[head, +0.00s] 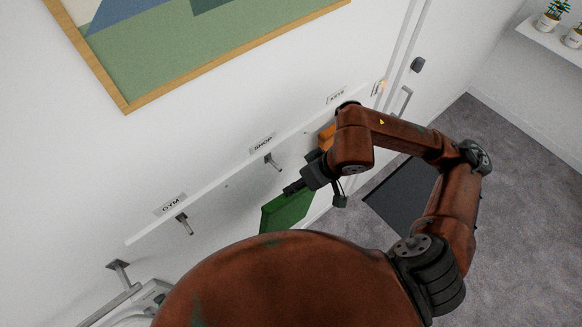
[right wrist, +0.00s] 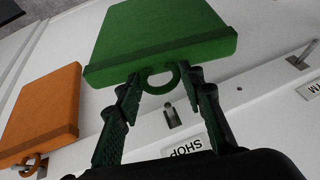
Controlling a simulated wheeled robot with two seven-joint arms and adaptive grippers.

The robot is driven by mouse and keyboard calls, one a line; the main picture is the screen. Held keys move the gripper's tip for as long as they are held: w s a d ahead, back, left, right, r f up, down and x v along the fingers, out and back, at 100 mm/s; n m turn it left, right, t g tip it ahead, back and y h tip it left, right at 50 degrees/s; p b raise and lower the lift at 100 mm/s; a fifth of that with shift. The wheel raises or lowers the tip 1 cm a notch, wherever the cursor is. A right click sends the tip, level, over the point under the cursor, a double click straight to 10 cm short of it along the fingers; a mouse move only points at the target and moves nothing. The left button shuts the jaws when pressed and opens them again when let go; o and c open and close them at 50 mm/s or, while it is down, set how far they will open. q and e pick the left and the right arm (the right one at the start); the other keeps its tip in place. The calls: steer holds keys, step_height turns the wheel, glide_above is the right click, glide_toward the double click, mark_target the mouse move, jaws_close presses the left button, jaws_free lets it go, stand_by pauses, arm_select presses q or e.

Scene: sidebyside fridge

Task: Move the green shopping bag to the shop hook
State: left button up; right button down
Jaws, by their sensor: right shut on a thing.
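The green shopping bag (head: 287,211) hangs from my right gripper (head: 296,188), below and slightly right of the shop hook (head: 272,162). In the right wrist view the green bag (right wrist: 160,35) shows its ring handle between the fingertips of the right gripper (right wrist: 162,84), which is shut on it. The shop hook (right wrist: 172,118) is bare there, apart from the ring, beside the upside-down SHOP label (right wrist: 190,150). My left gripper is not in view.
A white rail (head: 222,183) on the wall bears the empty gym hook (head: 184,226) and the KEYS label (head: 336,96). An orange bag (right wrist: 45,110) hangs by its ring from another hook, partly behind my arm in the head view. A dark mat (head: 393,200) lies on the floor.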

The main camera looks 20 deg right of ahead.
mark_target(275, 164)
steer(key=shift+w, duration=0.35)
steer(key=shift+w+r, duration=0.1)
steer(key=shift+w, duration=0.05)
steer(key=w+a+p, duration=0.1)
steer(key=w, duration=0.1)
steer(key=w+p, duration=0.2)
steer(key=w+a+p, duration=0.1)
steer(key=w, duration=0.1)
steer(key=shift+w+a+f, duration=0.25)
steer(key=shift+w+a, duration=0.1)
steer(key=shift+w+a+p, duration=0.15)
steer(key=shift+w+p, duration=0.25)
steer(key=shift+p, duration=0.05)
steer(key=shift+w+f+b, duration=0.1)
steer(key=shift+f+b, duration=0.25)
steer(key=shift+b, duration=0.2)
steer(key=shift+w+a+f+b, duration=0.1)
steer(key=shift+w+f+b, duration=0.2)
steer(key=shift+b, duration=0.45)
arm_select(q)
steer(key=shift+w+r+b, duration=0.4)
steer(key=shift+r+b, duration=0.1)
steer(key=shift+b, duration=0.15)
arm_select(e)
steer(key=shift+w, duration=0.15)
